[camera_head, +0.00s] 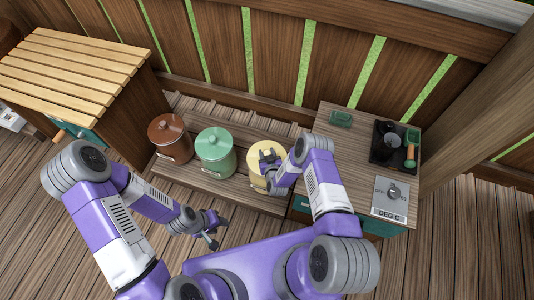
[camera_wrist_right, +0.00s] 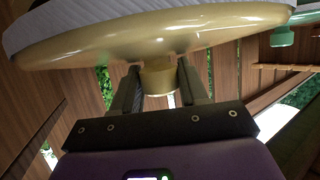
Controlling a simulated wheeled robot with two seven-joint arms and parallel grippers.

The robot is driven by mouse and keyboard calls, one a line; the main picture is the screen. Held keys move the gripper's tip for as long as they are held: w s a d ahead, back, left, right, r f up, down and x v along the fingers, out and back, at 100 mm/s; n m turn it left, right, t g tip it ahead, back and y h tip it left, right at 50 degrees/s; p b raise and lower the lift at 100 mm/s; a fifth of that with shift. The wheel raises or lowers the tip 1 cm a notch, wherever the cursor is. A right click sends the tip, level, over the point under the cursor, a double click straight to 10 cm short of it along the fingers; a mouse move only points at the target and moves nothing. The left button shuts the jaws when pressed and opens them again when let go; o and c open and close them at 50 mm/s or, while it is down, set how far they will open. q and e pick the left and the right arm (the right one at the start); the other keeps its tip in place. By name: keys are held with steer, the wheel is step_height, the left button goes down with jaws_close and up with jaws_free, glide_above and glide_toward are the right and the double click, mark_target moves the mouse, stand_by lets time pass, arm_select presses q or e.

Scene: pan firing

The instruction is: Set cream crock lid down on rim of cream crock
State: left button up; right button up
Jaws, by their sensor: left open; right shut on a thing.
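The cream crock lid (camera_head: 257,152) is a pale yellow disc over the cream crock (camera_head: 257,183) on the low wooden bench. In the right wrist view, the lid (camera_wrist_right: 150,42) fills the top, and its knob (camera_wrist_right: 158,79) is between my right fingers. My right gripper (camera_head: 269,160) is shut on that knob. My fingers and wrist hide part of the lid and crock, and I cannot tell whether the lid touches the rim. My left gripper (camera_head: 212,232) is open and empty, low in front of the bench.
A green lidded crock (camera_head: 214,158) and a brown lidded crock (camera_head: 170,142) stand left of the cream one. A cabinet on the right holds a dark tray (camera_head: 381,153), a green block (camera_head: 341,118) and a DEG C dial panel (camera_head: 390,197). A slatted table (camera_head: 65,75) is far left.

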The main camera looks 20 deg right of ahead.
steer(key=shift+f, duration=0.65)
steer(key=o, duration=1.3)
steer(key=shift+o, duration=0.2)
steer(key=shift+s, duration=0.1)
steer(key=p+v, duration=0.3)
steer(key=v, duration=0.3)
steer(key=shift+s+r, duration=0.35)
steer(key=shift+s, duration=0.3)
